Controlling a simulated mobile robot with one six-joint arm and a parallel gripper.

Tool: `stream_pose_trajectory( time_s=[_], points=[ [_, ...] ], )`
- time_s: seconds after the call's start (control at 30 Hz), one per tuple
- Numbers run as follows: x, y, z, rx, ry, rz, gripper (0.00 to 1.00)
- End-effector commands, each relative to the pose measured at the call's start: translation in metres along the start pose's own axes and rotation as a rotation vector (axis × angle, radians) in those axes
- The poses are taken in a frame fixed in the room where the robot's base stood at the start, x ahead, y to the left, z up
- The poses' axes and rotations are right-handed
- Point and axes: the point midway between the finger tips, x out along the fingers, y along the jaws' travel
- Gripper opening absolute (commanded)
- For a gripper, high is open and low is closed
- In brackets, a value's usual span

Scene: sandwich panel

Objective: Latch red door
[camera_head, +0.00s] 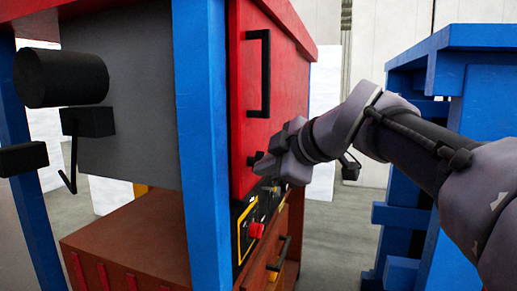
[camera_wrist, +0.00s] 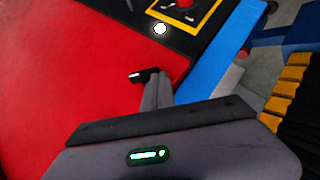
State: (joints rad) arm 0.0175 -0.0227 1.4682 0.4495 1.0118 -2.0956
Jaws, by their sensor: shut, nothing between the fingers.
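The red door (camera_head: 285,95) stands upright beside a blue post, with a black bar handle (camera_head: 265,75) on its upper part. It looks flush with the frame, but any small gap cannot be told. My gripper (camera_head: 261,166) is shut and empty at the door's lower part, below the handle. A small black latch-like piece (camera_head: 251,159) sits at the door's lower left corner, right by my fingertips. In the wrist view the red door (camera_wrist: 60,85) fills the left, and my fingers (camera_wrist: 155,90) lie close to a small black piece (camera_wrist: 143,75). Contact cannot be told.
Below the door is a black control panel with a red knob (camera_head: 256,230), which also shows in the wrist view (camera_wrist: 184,3). The blue post (camera_head: 203,140) stands left of the door. A blue rack (camera_head: 470,100) stands behind my arm at the right.

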Motion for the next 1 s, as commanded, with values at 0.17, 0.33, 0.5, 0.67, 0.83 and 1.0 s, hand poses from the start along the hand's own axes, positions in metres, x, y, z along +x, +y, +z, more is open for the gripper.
stream_pose_trajectory(
  time_s=[0.17,0.33,0.5,0.67,0.83,1.0],
  points=[
    [0.0,0.0,0.0,0.0,0.0,0.0,0.0],
    [0.0,0.0,0.0,0.0,0.0,0.0,0.0],
    [0.0,0.0,0.0,0.0,0.0,0.0,0.0],
    [0.0,0.001,0.0,0.0,0.0,0.0,0.0],
    [0.002,0.007,0.002,0.0,0.0,0.0,0.0],
    [0.004,0.014,0.005,-0.001,-0.001,0.001,0.0]
  ],
)
